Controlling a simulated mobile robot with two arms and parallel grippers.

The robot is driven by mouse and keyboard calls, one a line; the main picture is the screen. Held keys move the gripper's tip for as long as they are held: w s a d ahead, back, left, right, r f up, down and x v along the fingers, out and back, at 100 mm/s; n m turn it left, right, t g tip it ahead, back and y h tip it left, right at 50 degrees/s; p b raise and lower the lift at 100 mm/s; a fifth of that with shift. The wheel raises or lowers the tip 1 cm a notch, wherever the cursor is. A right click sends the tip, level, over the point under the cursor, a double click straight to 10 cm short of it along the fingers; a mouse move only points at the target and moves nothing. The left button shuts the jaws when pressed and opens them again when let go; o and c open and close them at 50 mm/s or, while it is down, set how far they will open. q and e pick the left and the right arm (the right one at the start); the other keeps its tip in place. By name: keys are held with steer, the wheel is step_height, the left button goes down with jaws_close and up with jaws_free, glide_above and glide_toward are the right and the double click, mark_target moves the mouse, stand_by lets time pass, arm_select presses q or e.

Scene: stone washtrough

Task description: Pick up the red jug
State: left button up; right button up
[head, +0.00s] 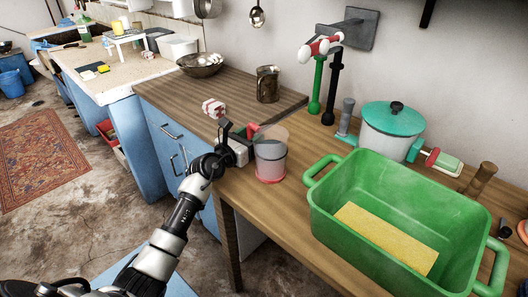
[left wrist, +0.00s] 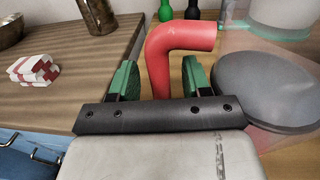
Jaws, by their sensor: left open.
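The red jug (head: 270,160) stands upright on the wooden counter, left of the green tub. It has a see-through body, a red base and a red handle (head: 253,131). My left gripper (head: 238,130) is at the jug's left side by the handle. In the left wrist view the bent red handle (left wrist: 180,38) rises between the two green finger pads, which are open with gaps beside it. The jug's clear body with a dark grey round surface (left wrist: 268,92) is to the right. My right gripper is out of view.
The green tub (head: 335,200) holds a yellow sponge (head: 385,238). A white pot with a teal lid (head: 392,118) stands behind it. A red-and-white striped bundle (head: 213,108), a metal mug (head: 268,84) and a metal bowl (head: 200,65) are on the darker counter.

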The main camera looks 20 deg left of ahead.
arm_select(q)
jaws_close()
steer(key=shift+r, duration=0.15)
